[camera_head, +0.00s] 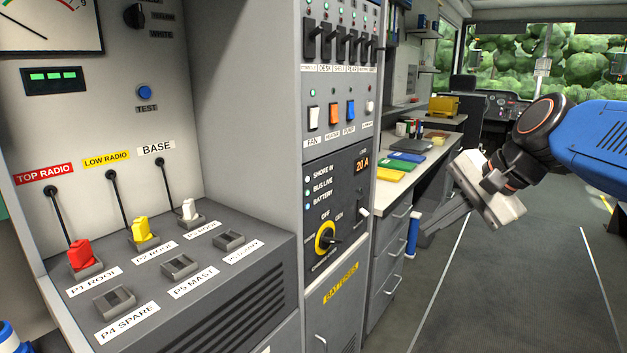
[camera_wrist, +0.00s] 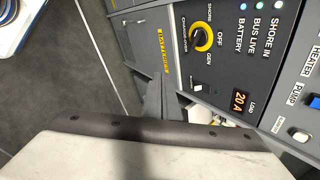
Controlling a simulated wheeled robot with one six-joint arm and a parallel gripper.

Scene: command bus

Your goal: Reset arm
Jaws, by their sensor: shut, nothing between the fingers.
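My gripper (camera_head: 428,236) hangs in the right half of the head view, over the aisle and beside the desk drawers. Its dark grey fingers point down and to the left, shut and empty. In the wrist view the fingers (camera_wrist: 160,98) show as one narrow dark shape past the white gripper body. They touch nothing that I can see. My blue arm comes in from the right edge, bent at the wrist.
A switch panel with a yellow-ringed rotary knob (camera_head: 325,238) stands left of my gripper. Red (camera_head: 82,254), yellow (camera_head: 141,230) and white (camera_head: 190,209) plugs sit in sockets on a sloped console. A desk (camera_head: 437,152) holds folders. The aisle floor (camera_head: 510,290) is clear.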

